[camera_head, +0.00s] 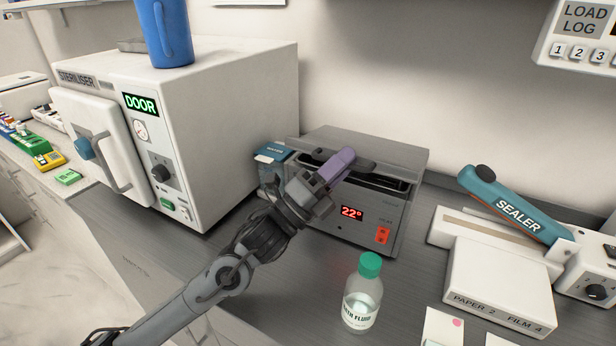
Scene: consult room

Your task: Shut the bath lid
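The bath (335,222) is a grey metal box on the counter with a red 22° display and a red switch on its front. Its flat grey lid (378,145) lies over the top, with a dark gap under its front edge. My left gripper (340,166) reaches in from the left, at the front edge of the lid. Its purple-tipped end overlaps the lid's edge and a dark part there. I cannot tell whether it touches the lid or how far apart its fingers are. My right gripper is not in view.
A white steriliser (235,120) with a blue jug (165,32) on top stands left of the bath. A green-capped bottle (362,295) stands in front. A teal-armed sealer (510,205) and a white paper box (500,285) are at the right. A blue box (272,153) sits behind my wrist.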

